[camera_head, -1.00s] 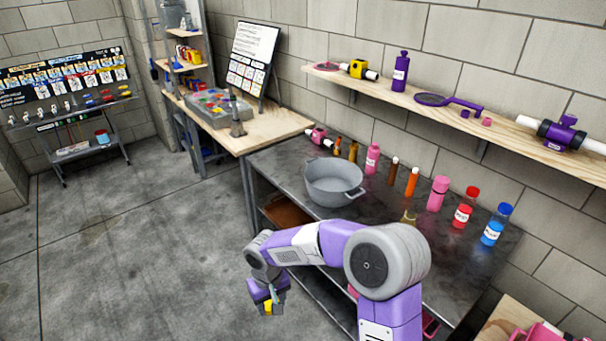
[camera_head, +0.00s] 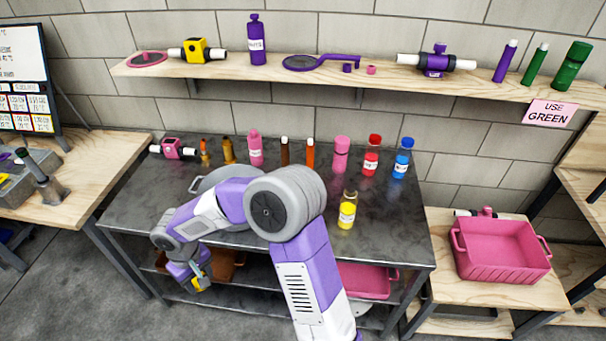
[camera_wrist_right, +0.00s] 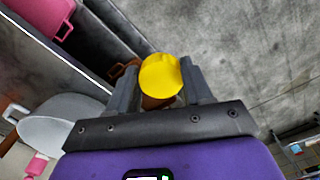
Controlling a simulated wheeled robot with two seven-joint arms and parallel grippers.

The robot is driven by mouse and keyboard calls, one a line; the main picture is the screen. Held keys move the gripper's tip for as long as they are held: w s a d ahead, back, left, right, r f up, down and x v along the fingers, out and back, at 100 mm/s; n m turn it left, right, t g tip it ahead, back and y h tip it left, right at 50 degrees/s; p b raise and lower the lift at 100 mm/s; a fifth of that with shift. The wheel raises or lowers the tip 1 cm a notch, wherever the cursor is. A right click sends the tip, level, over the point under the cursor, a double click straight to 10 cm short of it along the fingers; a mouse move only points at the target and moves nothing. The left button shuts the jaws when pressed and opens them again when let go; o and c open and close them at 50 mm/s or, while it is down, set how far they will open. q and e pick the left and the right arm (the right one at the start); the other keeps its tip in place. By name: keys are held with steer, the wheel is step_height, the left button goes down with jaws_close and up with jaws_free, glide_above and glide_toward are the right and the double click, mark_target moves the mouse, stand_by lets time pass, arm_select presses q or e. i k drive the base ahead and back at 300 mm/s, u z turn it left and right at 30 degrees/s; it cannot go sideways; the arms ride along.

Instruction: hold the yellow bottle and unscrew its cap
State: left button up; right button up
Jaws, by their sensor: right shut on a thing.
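The yellow bottle (camera_head: 347,212) stands upright on the dark metal table, right of my arm, with a white label. Its upper part looks clear and no yellow cap shows on it. My right gripper (camera_head: 202,280) hangs beyond the table's front edge, left of and well away from the bottle. It is shut on a round yellow cap (camera_wrist_right: 161,75), seen between the two fingers in the right wrist view. The cap shows only as a small yellow patch in the head view (camera_head: 197,285). My left gripper is not in view.
Several bottles, including a red bottle (camera_head: 371,157) and a blue bottle (camera_head: 402,158), line the table's back. A grey pot (camera_head: 205,184) is partly hidden by my arm. A pink crate (camera_head: 500,262) stands at right. A brown tray (camera_head: 228,264) lies on the shelf below.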

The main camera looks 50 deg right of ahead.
mark_target(348, 203)
steer(key=z, duration=0.85)
steer(key=i, duration=0.7)
steer(key=z, duration=0.6)
steer(key=i, duration=0.5)
steer(key=z, duration=0.05)
